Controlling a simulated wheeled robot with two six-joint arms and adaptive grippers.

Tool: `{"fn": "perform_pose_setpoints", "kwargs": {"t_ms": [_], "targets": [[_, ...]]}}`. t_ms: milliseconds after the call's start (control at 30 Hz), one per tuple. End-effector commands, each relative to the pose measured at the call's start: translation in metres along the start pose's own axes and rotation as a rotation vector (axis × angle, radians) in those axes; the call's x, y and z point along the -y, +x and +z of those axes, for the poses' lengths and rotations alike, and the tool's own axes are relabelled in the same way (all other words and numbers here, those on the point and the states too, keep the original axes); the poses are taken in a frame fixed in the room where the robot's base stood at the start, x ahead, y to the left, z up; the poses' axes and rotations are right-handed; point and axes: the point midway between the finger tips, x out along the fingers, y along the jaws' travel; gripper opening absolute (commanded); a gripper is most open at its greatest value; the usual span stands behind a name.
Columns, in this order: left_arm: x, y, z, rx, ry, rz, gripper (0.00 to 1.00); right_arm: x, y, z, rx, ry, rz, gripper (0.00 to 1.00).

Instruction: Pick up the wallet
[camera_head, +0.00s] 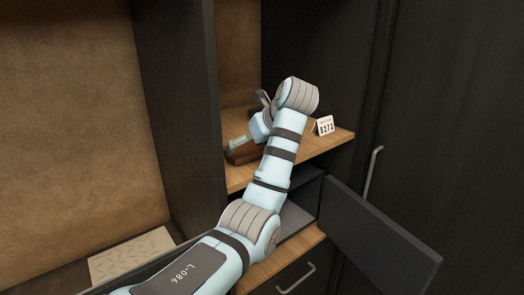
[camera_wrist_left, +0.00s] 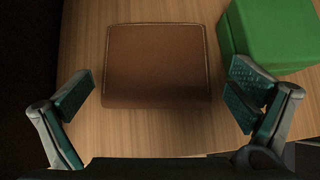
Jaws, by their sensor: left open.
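The wallet (camera_wrist_left: 157,62) is a flat brown rectangle with a stitched-looking edge, lying on a wooden shelf (camera_wrist_left: 205,140). In the head view, a small part of the brown wallet (camera_head: 243,155) shows under my left gripper (camera_head: 240,143). In the left wrist view, my left gripper (camera_wrist_left: 161,94) is open, with one finger on each side of the wallet's lower part and gaps at both sides. Nothing is held. My right gripper is in neither view.
A green box (camera_wrist_left: 276,34) sits close to the wallet's right in the wrist view. A number card (camera_head: 324,125) stands on the shelf, right of my arm. Below, an open dark door (camera_head: 380,235) sticks out. A dark upright panel (camera_head: 180,100) bounds the shelf's left.

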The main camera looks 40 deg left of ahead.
Motion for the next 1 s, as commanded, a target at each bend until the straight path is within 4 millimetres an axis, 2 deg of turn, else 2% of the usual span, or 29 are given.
{"fn": "perform_pose_setpoints", "kwargs": {"t_ms": [100,300,533,833,1000], "targets": [[-0.005,0.015,0.0,0.0,-0.004,0.003,1.0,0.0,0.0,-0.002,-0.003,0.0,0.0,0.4],[-0.003,0.015,0.0,0.0,-0.002,0.0,0.98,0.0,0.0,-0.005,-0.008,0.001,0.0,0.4],[-0.003,0.015,0.0,-0.001,-0.001,0.0,0.62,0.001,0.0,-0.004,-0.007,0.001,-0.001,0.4],[-0.005,0.013,0.003,0.0,-0.005,0.003,0.62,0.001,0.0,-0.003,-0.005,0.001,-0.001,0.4],[-0.005,-0.003,0.02,0.001,-0.007,0.003,0.62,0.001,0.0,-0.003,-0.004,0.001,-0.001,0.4]]}}
